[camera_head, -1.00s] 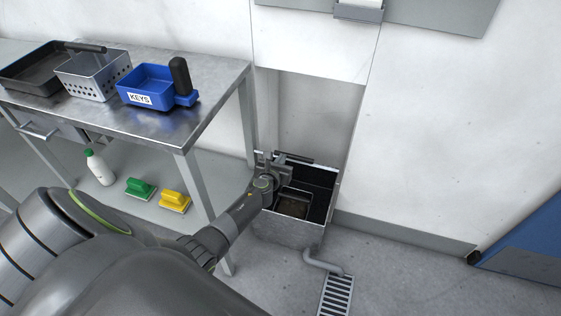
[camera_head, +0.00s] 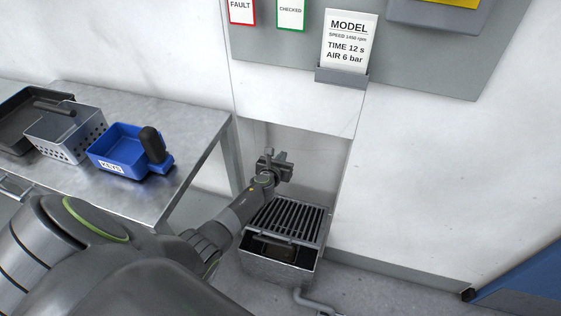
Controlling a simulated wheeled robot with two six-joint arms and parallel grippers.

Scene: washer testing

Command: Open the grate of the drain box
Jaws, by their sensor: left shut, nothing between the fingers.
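The drain box (camera_head: 262,270) is a grey metal box on the floor, in the recess of the white wall. Its slatted dark grate (camera_head: 286,218) covers the rear part of the opening and looks tilted, with its near edge and handle bar above the front rim. The dark inside shows under that edge. My left gripper (camera_head: 276,165) is shut and empty, above the far left side of the grate and apart from it. My right gripper is not in view.
A steel table at left bears a blue KEYS tray (camera_head: 118,147), a perforated metal basket (camera_head: 66,136) and a dark tray (camera_head: 18,118). A card holder (camera_head: 341,75) hangs on the wall panel above. A drain pipe (camera_head: 312,301) leaves the box. Floor is free at right.

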